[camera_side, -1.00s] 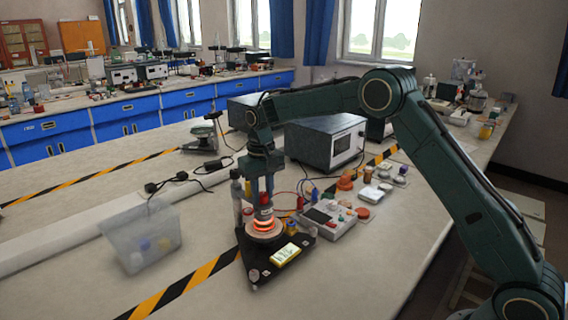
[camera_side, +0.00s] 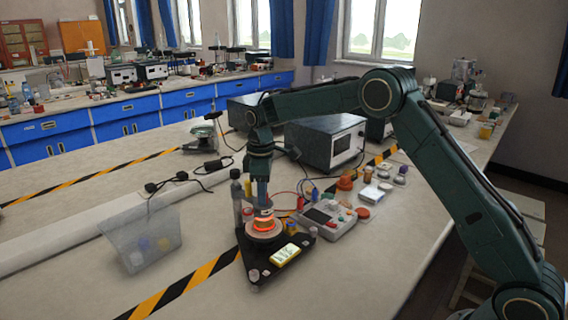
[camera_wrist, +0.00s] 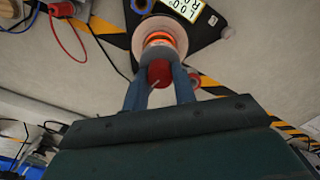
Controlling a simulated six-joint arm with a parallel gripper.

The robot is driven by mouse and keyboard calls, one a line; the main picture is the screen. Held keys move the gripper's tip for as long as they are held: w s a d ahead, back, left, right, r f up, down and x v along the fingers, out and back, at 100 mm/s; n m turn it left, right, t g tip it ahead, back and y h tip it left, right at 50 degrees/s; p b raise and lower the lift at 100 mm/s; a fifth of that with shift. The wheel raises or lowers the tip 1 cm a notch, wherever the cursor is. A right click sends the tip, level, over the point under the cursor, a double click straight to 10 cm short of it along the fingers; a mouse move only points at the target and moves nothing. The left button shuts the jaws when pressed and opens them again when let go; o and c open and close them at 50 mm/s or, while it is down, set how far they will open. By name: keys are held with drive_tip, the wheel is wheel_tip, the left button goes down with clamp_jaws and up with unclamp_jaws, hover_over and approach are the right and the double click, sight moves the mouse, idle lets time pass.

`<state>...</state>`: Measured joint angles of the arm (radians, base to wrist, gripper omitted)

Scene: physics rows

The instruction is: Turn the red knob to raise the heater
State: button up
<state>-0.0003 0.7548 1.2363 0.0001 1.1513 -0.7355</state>
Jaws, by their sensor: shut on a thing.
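The red knob (camera_wrist: 159,72) shows in the wrist view between my two blue-grey fingers. My gripper (camera_wrist: 159,80) is shut on it from both sides. In the side view my gripper (camera_side: 262,196) points down above the heater, and its fingers hide the knob there. The heater (camera_side: 264,226) is a pale round disc with a glowing orange ring, on a black triangular base (camera_side: 254,262). Its glowing ring (camera_wrist: 158,38) also shows just beyond the knob in the wrist view. A yellow-framed display (camera_side: 285,254) sits on the base; its small writing is hard to read.
A grey control box (camera_side: 328,220) with coloured buttons stands right of the base. A dark bottle (camera_side: 236,196) stands close behind on the left. A clear bin (camera_side: 143,240) is at the left.

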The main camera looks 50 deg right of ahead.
drive_tip(key=shift+r+n, duration=0.1)
drive_tip(key=shift+n, duration=1.3)
drive_tip(key=o, duration=1)
wheel_tip(320, 180, up, 14)
